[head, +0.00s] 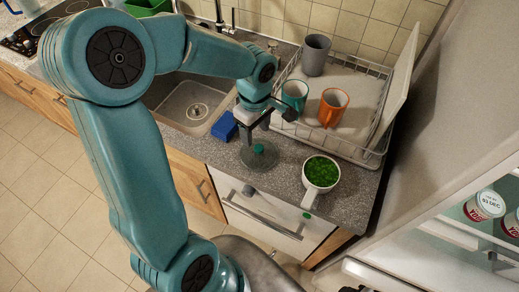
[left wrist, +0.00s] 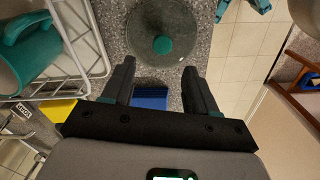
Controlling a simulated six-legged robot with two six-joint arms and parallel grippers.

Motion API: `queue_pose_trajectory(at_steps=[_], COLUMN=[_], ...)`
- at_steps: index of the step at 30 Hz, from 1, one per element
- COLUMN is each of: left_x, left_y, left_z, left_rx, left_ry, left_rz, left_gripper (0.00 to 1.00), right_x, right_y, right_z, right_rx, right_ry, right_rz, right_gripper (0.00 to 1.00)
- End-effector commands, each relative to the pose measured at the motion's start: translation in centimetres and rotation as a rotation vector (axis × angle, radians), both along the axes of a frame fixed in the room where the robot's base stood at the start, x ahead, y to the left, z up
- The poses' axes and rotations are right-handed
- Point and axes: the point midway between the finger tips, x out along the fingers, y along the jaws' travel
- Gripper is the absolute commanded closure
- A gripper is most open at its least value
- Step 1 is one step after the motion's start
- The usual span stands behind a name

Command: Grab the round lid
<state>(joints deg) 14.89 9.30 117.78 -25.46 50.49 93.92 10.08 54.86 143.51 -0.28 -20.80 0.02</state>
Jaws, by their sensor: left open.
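The round lid (head: 268,158) is clear glass with a green knob and lies flat on the speckled counter, near its front edge. My left gripper (head: 251,140) is above the counter just behind and over the lid. In the left wrist view the lid (left wrist: 148,28) with its green knob shows ahead of the open fingers of my left gripper (left wrist: 163,78). The fingers are apart with nothing between them that they touch. The lid's edge is partly hidden by the gripper in the head view. My right gripper is not in view.
A white pan of green food (head: 321,171) stands right of the lid. A blue sponge-like block (head: 224,127) lies left of it, beside the sink (head: 187,104). A dish rack (head: 351,146) behind holds green, orange (head: 333,107) and grey cups.

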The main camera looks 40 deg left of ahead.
Motion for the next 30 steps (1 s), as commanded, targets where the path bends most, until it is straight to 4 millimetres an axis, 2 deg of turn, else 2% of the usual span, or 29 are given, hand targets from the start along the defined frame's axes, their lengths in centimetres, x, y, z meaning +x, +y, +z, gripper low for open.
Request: queue_pose_trajectory(at_steps=[5, 12, 20, 25, 26, 30], left_x=[0.0, 0.2, 0.3, 0.3, 0.3, 0.3], left_y=[-0.5, -0.9, -0.9, -0.9, -0.9, -0.9], left_z=[-1.5, -5.1, -5.5, -5.5, -5.5, -5.5], left_rx=[-0.001, -0.001, 0.0, 0.0, 0.0, 0.0], left_ry=[0.005, 0.003, -0.001, -0.001, -0.001, 0.0], left_rz=[-0.003, -0.001, -0.002, -0.001, -0.001, -0.002], left_gripper=[0.42, 0.42, 0.42, 0.94, 1.0, 1.0], right_x=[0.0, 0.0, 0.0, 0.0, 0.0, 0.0], right_y=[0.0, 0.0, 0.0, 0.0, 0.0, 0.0], right_z=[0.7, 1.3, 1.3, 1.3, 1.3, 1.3], right_rx=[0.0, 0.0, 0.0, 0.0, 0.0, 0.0], right_ry=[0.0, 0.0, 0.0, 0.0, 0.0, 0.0], right_rz=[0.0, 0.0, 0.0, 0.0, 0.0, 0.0], right_gripper=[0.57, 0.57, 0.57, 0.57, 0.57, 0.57])
